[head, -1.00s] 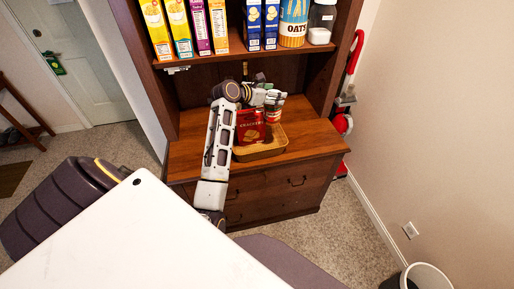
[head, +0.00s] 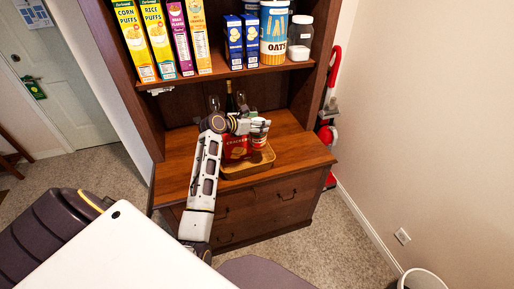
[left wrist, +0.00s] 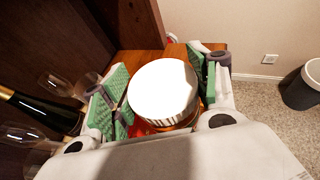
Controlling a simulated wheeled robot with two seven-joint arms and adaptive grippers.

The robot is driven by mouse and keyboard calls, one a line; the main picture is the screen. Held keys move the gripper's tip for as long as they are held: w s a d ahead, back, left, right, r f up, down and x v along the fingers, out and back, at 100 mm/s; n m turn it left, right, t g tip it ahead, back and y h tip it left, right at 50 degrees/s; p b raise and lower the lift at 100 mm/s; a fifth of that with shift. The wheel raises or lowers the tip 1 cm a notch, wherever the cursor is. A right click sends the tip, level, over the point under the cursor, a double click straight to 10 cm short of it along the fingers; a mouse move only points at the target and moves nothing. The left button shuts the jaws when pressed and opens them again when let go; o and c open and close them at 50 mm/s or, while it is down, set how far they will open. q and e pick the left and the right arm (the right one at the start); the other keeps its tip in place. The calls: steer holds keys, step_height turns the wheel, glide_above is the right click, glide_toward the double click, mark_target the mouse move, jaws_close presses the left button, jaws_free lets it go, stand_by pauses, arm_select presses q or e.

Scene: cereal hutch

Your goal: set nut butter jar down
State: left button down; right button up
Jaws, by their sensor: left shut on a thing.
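The nut butter jar (head: 259,141) has a pale lid and a reddish label. My left gripper (head: 255,125) is shut on it. In the left wrist view the jar's white lid (left wrist: 163,88) sits between the green finger pads of my left gripper (left wrist: 160,95). A red crackers box (head: 235,149) stands in a shallow tan tray (head: 250,171) on the wooden counter (head: 298,146). The jar is just right of the box, at or over the tray's right part. I cannot tell whether its base touches anything. My right gripper is not in view.
A dark bottle (left wrist: 30,107) and glasses (left wrist: 52,84) stand behind the tray. The counter right of the tray is clear.

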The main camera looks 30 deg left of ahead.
mark_target(258, 146)
arm_select(q)
step_height(258, 146, down, 9)
steer(key=shift+f, duration=0.1)
stand_by(0.3)
steer(key=shift+f+b, duration=0.45)
steer(key=shift+f, duration=1.45)
steer(key=c, duration=0.7)
jaws_free()
steer(key=shift+f, duration=0.15)
steer(key=v, duration=1.2)
